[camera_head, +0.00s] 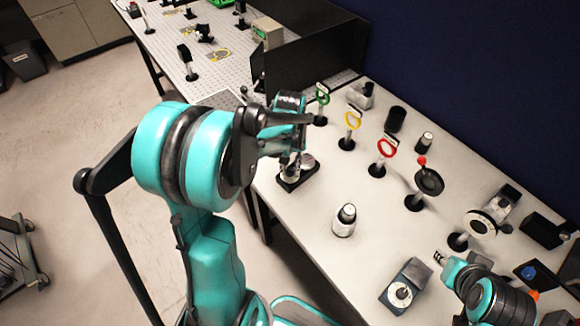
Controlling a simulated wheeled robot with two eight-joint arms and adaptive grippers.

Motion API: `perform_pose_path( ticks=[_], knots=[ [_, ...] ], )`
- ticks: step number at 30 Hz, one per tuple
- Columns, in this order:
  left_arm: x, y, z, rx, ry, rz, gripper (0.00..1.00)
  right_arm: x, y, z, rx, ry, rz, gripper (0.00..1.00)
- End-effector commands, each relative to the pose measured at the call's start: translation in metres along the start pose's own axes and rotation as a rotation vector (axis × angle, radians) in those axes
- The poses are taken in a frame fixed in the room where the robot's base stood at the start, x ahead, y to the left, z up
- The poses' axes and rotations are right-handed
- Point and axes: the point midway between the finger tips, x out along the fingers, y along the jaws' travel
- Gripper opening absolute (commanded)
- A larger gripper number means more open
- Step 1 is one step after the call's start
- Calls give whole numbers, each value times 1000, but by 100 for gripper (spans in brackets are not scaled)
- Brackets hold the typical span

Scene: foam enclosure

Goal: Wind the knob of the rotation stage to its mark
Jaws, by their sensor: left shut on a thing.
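A small device with a black base plate (297,178) and a silver round part (307,161) stands near the table's left edge; I take it for the rotation stage. My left gripper (292,140) is directly over it, shut on its upper part, which I take for the knob. The gripper hides most of the knob, and the mark is too small to make out. My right gripper (441,259) is at the lower right, above the table and well away from the stage. Its fingers are too small to tell open from shut.
Green (322,97), yellow (351,121) and red (386,147) rings on posts stand behind the stage. A silver-and-black cylinder (345,220) stands in front. A grey block with a dial (404,290) and a white-faced disc (481,223) are to the right. A black panel (315,50) stands behind.

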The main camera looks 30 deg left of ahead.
Motion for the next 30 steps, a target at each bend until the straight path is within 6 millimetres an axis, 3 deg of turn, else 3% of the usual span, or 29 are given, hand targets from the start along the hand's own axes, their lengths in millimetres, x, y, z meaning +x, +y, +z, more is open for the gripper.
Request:
perform_pose_path(
  ticks=[30],
  knots=[
    [0, 2, 0, 937, 0, 0, 0, 3, 0, 2, 0, 0, 0, 31]
  ],
)
